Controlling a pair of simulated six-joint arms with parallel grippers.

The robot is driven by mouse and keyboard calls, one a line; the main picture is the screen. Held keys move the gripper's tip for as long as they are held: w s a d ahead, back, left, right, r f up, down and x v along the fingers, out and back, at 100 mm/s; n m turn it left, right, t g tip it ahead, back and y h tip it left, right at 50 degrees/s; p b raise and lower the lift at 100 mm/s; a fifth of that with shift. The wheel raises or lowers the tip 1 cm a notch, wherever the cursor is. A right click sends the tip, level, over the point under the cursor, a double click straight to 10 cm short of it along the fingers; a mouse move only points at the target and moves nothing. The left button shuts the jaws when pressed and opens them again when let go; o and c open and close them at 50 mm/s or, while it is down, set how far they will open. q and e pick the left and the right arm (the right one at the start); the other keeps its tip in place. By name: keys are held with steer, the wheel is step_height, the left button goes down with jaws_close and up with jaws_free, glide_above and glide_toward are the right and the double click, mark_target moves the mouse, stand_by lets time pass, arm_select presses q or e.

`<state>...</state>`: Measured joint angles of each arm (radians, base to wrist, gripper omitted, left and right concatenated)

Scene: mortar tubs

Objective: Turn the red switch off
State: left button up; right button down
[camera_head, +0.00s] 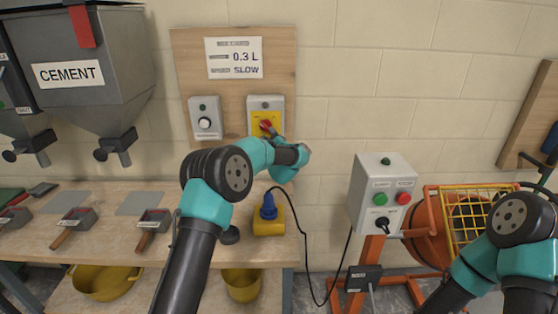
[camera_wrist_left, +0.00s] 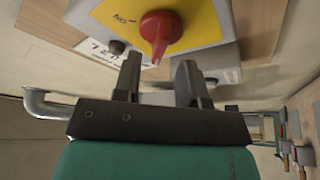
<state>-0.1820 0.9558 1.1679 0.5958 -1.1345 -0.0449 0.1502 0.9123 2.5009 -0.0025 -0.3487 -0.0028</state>
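The red switch (camera_head: 265,126) is a rotary knob on a yellow plate in a grey box on the wooden wall board. In the left wrist view the red switch (camera_wrist_left: 160,30) shows large at the top, its narrow end pointing at my gripper, with upside-down ON lettering beside it. My left gripper (camera_wrist_left: 158,80) is open and empty, its two fingers apart just short of the knob. In the head view my left wrist hides most of the fingers below the switch box. My right arm shows at the right edge, its gripper out of sight.
A sign (camera_head: 233,58) hangs above. A yellow device with blue plug (camera_head: 268,212) stands on the bench below. A control box (camera_head: 381,192) and orange mixer (camera_head: 430,235) are right.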

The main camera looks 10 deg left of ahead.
arm_select(q)
steer(key=v, duration=1.4)
steer(key=shift+w, duration=0.1)
